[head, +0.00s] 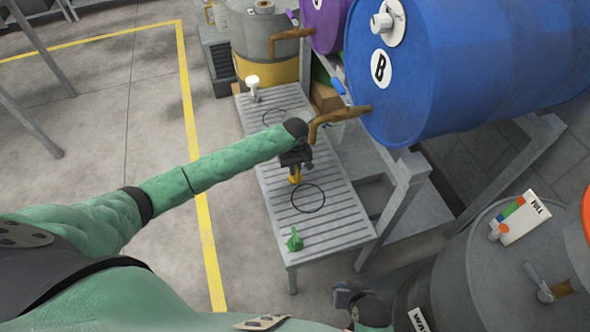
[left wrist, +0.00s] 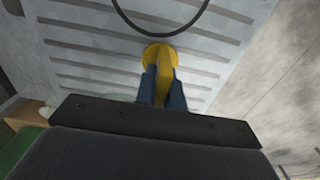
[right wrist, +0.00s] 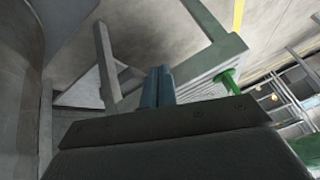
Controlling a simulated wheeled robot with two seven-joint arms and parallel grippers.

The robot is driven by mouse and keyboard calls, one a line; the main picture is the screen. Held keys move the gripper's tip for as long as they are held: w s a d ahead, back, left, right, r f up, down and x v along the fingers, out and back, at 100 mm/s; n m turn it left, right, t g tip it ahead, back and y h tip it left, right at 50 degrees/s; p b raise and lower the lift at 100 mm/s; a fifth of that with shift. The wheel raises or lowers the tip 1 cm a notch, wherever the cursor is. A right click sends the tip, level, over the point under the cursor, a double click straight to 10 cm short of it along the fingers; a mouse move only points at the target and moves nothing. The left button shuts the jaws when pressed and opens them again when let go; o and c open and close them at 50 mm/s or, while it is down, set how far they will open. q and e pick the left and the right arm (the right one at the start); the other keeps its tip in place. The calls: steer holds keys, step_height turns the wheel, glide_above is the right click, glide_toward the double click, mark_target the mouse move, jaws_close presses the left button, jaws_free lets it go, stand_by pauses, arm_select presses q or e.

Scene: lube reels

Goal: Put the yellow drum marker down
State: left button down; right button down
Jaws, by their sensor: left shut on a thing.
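The yellow drum marker (head: 295,175) is at the slatted metal bench (head: 335,222), between the two black rings drawn on its top. In the left wrist view the marker (left wrist: 160,56) stands between the blue fingers with its round base toward the slats. I cannot tell whether the base touches them. My left gripper (head: 294,166) is shut on the marker from above. My right gripper (head: 350,300) is low at the bottom of the head view, off the bench's near end. In the right wrist view its blue fingers (right wrist: 159,86) are together with nothing seen between them.
A green marker (head: 294,240) stands on the bench's near end and a white one (head: 253,86) on its far end. A blue drum (head: 450,60) with a tap overhangs the bench's right side. A grey drum (head: 470,260) stands at the lower right. Open floor lies left.

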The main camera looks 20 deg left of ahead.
arm_select(q)
steer(key=shift+f, duration=0.35)
steer(key=shift+f, duration=0.1)
steer(key=c, duration=1.5)
jaws_free()
